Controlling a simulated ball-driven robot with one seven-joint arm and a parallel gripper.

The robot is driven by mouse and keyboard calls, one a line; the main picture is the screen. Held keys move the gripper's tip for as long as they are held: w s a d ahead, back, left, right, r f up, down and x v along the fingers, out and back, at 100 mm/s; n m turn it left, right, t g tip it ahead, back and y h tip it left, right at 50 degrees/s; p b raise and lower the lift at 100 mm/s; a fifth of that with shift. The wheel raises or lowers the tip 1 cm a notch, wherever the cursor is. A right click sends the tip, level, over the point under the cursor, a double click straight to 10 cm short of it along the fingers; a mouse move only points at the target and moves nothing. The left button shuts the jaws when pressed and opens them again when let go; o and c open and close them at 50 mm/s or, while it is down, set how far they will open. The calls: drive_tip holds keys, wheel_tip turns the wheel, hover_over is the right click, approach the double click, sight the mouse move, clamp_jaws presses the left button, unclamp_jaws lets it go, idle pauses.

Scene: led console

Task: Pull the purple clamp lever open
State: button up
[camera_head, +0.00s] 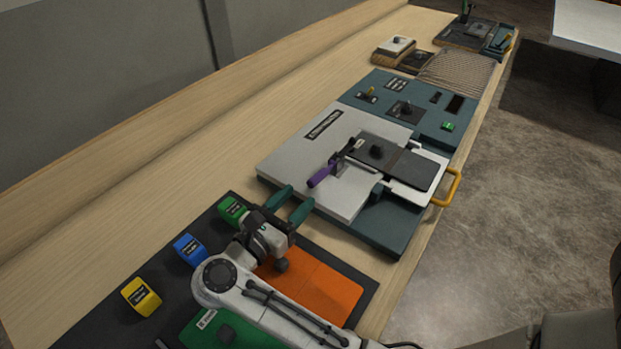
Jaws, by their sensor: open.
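The purple clamp lever (321,178) sits on the light grey panel (290,150) of the console. Its purple handle points toward the lower left, and a dark metal arm runs from it to the upper right, beside a dark plate with a black knob. My gripper (290,204) is to the lower left of the lever, near the panel's front edge. Its two teal fingers are spread apart with nothing between them. The lever is clear of the fingers.
Green (232,209), blue (189,250) and yellow (141,296) blocks stand on a dark mat beside my arm. An orange plate (318,285) lies under my wrist. A yellow handle (448,188) sticks out on the console's right. Bare wooden tabletop lies to the left.

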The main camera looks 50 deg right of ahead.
sight(322, 171)
drive_tip(key=shift+w+f, duration=0.15)
drive_tip(key=shift+f, duration=0.3)
drive_tip(key=shift+w+d, duration=0.1)
drive_tip(key=d+p, duration=0.3)
drive_tip(key=d, duration=0.6)
drive_tip(key=shift+w+r, duration=0.1)
drive_tip(key=shift+r, duration=0.05)
drive_tip(key=shift+d, duration=0.7)
drive_tip(key=shift+c, duration=0.2)
clamp_jaws()
